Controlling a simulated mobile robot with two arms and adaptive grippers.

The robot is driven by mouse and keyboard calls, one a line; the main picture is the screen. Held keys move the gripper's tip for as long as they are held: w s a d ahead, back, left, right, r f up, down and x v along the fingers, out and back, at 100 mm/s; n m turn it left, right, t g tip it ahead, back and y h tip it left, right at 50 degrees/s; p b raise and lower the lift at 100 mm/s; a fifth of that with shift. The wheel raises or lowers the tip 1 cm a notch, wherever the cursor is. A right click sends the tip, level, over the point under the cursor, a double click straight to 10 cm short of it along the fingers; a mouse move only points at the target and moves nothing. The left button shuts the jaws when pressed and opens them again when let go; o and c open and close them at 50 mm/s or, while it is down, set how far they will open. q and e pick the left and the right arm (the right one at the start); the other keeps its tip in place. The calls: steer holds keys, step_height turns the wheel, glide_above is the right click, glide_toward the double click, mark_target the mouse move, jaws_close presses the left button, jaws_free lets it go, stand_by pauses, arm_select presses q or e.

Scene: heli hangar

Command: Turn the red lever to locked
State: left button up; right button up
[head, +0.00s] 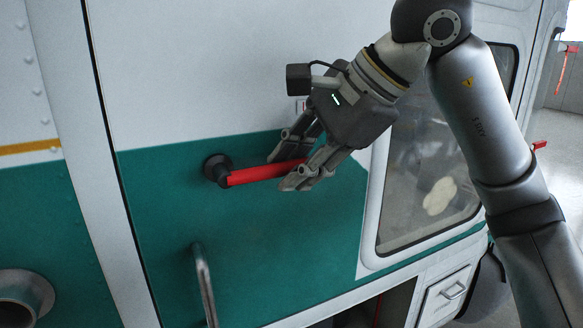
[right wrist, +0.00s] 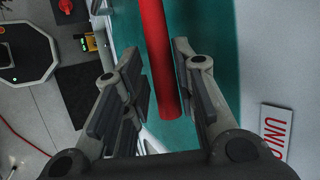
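The red lever (head: 262,173) sticks out from a round dark pivot (head: 217,169) on the green part of the helicopter's door. It points right and lies near level, tilted slightly up towards its free end. My right gripper (head: 283,172) is at the lever's free end, with one finger above it and one below. In the right wrist view the lever (right wrist: 157,45) runs between the two finger pads. A gap shows on its left side, and it lies close to the right pad; I cannot tell whether they touch. My left gripper is in neither view.
A grey grab handle (head: 204,285) stands out from the door below the lever. A window (head: 430,160) is to the right. A white plate with red letters (right wrist: 279,128) shows in the right wrist view. A round pipe (head: 22,298) juts out at the lower left.

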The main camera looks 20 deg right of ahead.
steer(key=s+a+v, duration=0.1)
steer(key=v, duration=1)
steer(key=shift+a+r, duration=0.25)
steer(key=shift+a, duration=0.05)
steer(key=shift+s, duration=0.1)
